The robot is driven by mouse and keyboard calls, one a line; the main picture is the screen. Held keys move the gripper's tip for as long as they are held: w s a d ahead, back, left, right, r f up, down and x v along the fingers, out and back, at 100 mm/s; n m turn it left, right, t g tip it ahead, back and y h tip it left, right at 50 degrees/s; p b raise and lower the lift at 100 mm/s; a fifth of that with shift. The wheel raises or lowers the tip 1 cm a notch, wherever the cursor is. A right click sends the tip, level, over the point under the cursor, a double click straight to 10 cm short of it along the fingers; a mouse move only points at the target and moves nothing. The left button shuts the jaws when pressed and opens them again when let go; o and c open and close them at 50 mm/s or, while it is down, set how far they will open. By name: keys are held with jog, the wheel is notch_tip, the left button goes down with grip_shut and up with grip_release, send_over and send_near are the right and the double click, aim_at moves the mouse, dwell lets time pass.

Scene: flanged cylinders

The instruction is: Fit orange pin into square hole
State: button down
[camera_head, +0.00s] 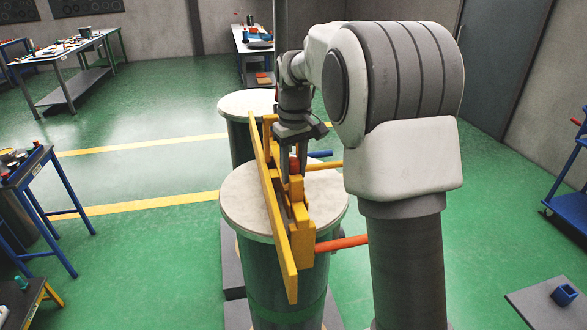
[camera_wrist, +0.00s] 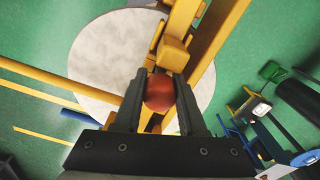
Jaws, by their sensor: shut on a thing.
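My gripper (camera_head: 292,168) points down over the near flanged cylinder and is shut on a red-orange, round-topped piece (camera_head: 295,165), which looks like the orange pin. In the wrist view, this piece (camera_wrist: 160,92) sits between the two dark fingers (camera_wrist: 161,84). It is right at a yellow bar-and-block assembly (camera_head: 301,240) on the cylinder's pale top. The pin's lower part is hidden, so I cannot tell whether it is in a hole. No square hole is clearly visible.
A long yellow rail (camera_head: 272,215) stands beside the fingers. An orange-red rod (camera_head: 341,243) sticks out to the right, with a blue rod (camera_head: 320,154) farther back. The near cylinder's pale top (camera_head: 238,205) is bare at left. Another cylinder (camera_head: 243,103) stands behind. Workbenches stand at left.

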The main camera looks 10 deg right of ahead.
aim_at(294, 160)
jog(key=shift+f, duration=0.1)
jog(key=shift+c, duration=2)
grip_release()
jog(key=shift+r+p, duration=2.1)
jog(key=shift+r, duration=1.4)
